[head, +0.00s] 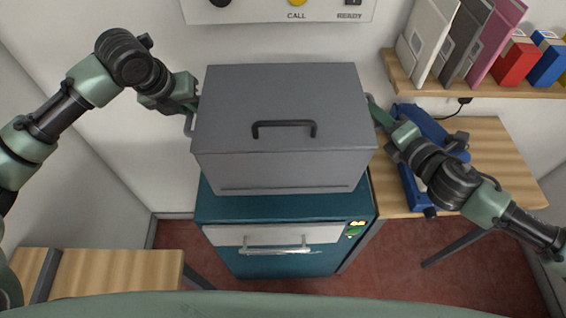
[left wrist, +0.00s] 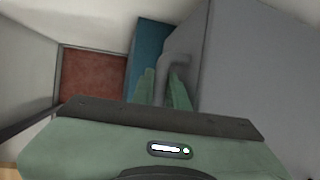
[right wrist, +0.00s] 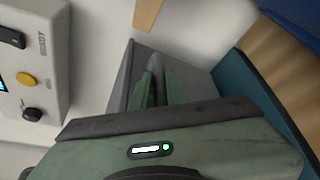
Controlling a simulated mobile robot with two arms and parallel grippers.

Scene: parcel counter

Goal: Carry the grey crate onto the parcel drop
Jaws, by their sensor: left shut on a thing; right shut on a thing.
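The grey crate (head: 285,100), with a lid and a dark top handle (head: 284,130), is level over the teal cabinet (head: 285,208). This cabinet has a pale front strip and a bar handle; I take it for the parcel drop. I cannot tell whether the crate rests on it or hangs just above. My left gripper (head: 191,107) is shut on the crate's left side handle, also visible in the left wrist view (left wrist: 176,62). My right gripper (head: 374,110) is shut on the right side handle, partly hidden by its fingers in the right wrist view (right wrist: 155,68).
A wooden table (head: 500,150) at right bears a blue object (head: 412,185), partly under my right arm. A shelf (head: 480,90) holds binders and boxes. A control panel (head: 260,10) is on the wall behind. Another wooden top (head: 115,270) is at lower left.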

